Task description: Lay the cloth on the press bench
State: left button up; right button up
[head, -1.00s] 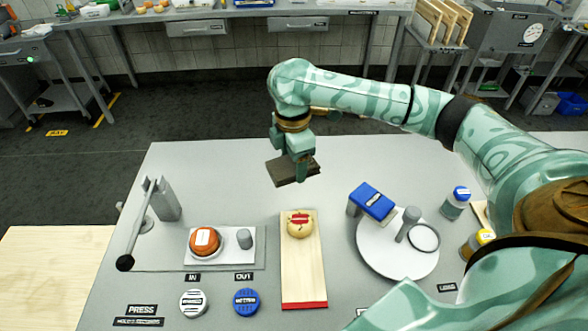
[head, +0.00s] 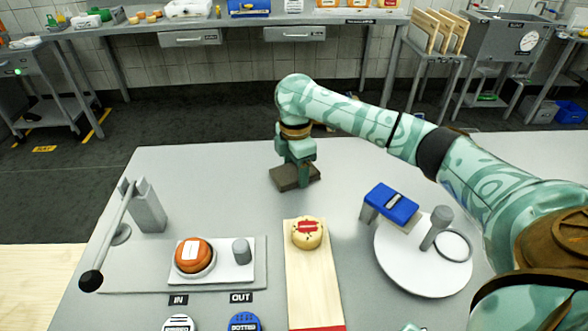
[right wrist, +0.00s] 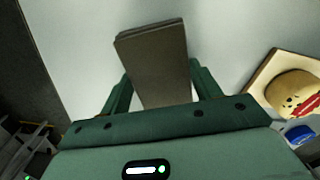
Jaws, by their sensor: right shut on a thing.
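The cloth (head: 284,179) is a flat, dark brown folded piece at the back of the grey press bench (head: 210,165). My right gripper (head: 303,180) is shut on it from above. In the right wrist view the cloth (right wrist: 153,62) lies between the two green fingers and stretches out ahead of them. It is low over the bench top; I cannot tell whether it touches it. My left gripper is not in view.
A cheese wheel with a red label (head: 307,233) sits on a wooden board (head: 310,285). An orange wheel (head: 193,255) stands by the lever press (head: 148,205). A blue-topped block (head: 391,203) and white turntable (head: 425,275) are at right. The bench's back left is clear.

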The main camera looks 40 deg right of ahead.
aim_at(295, 170)
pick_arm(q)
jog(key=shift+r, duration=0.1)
pick_arm(e)
jog(key=o, duration=0.9)
pick_arm(q)
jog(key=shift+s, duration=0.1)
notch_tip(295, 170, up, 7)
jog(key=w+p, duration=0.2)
jog(key=p, duration=0.5)
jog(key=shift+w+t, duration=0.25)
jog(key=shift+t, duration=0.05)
pick_arm(e)
notch_tip(295, 170, up, 12)
jog(key=shift+r, duration=0.1)
